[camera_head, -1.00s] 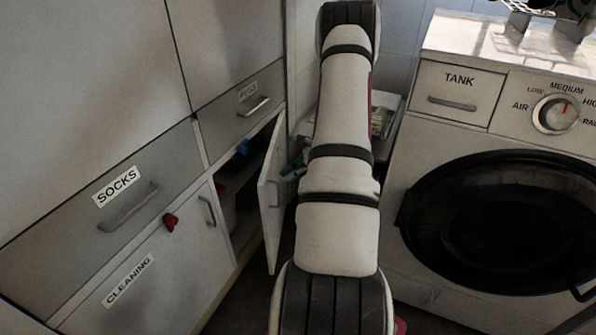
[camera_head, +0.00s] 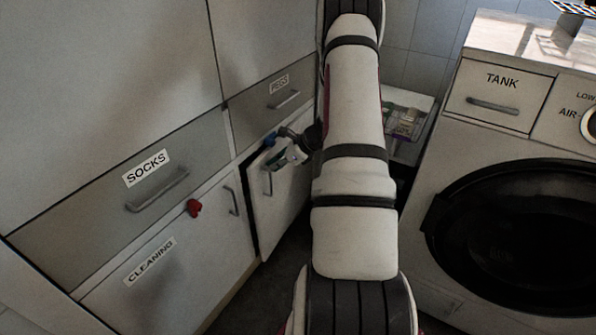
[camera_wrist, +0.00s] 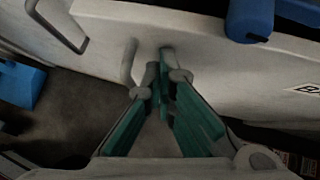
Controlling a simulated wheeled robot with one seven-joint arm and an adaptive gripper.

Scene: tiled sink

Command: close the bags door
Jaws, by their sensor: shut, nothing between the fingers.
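The bags door (camera_head: 283,205) is the white cabinet door under the small upper drawer, with a grey bar handle (camera_head: 268,181). It stands slightly ajar, with a dark gap at its left edge. My gripper (camera_head: 272,160) is at the upper part of this door, partly hidden by my arm. In the wrist view my teal fingers (camera_wrist: 160,72) are shut and empty, with their tips at the door face (camera_wrist: 225,75), right beside the handle (camera_wrist: 130,62). Whether they press on it is hard to tell. A label is partly visible on the door.
A blue piece (camera_wrist: 250,20) sits near the door's top edge. A red knob (camera_head: 193,208) is on the cleaning door (camera_head: 180,265) to the left. The washing machine (camera_head: 515,215) stands right. A shelf with small items (camera_head: 405,118) is behind my arm.

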